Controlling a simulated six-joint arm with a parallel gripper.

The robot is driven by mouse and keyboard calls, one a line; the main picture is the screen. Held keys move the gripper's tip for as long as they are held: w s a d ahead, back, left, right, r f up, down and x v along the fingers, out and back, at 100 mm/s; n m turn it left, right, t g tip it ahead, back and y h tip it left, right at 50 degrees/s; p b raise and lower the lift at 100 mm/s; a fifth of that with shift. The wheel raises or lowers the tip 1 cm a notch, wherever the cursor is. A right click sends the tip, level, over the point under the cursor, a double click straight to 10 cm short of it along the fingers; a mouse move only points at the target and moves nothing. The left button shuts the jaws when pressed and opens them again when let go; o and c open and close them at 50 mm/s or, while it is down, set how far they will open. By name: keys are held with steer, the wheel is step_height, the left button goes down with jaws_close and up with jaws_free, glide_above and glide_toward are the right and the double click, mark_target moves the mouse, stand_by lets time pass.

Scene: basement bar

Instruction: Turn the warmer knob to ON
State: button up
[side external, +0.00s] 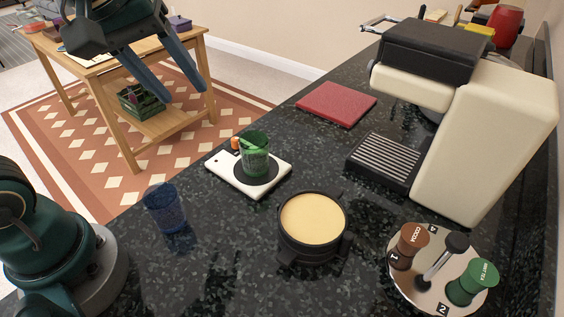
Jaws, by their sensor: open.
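A white warmer (222,173) with a round black plate lies on the dark speckled counter, left of centre. A green glass (255,165) stands upright on the black plate, with something lighter green inside. A small orange piece (236,143), which looks like the knob, shows at the warmer's far edge, just left of the glass. Its setting and any ON mark are too small to read. My gripper (184,96) is open and empty, with two blue-grey fingers pointing down. It is up and to the left of the warmer in the picture, clear of it.
A blue glass (164,208) and a black pot (305,255) with pale yellow contents stand in front of the warmer. A red board (336,104) and a cream coffee machine (490,140) are behind. A wooden table (140,105) stands beyond the counter.

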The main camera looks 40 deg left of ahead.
steer(key=w+a+f+n+g, duration=0.1)
steer(key=w+f+n+g, duration=0.1)
steer(key=w+n, duration=0.35)
steer(key=n+g, duration=0.1)
steer(key=g, duration=0.1)
glide_above(235, 139)
steer(key=f, duration=1)
steer(key=shift+w+d+f, duration=0.1)
steer(key=shift+w, duration=0.15)
steer(key=shift+g, duration=0.4)
steer(key=shift+s+f, duration=0.15)
steer(key=shift+f, duration=1.5)
steer(key=shift+s+f, duration=0.1)
steer(key=shift+f, duration=1.55)
jaws_close()
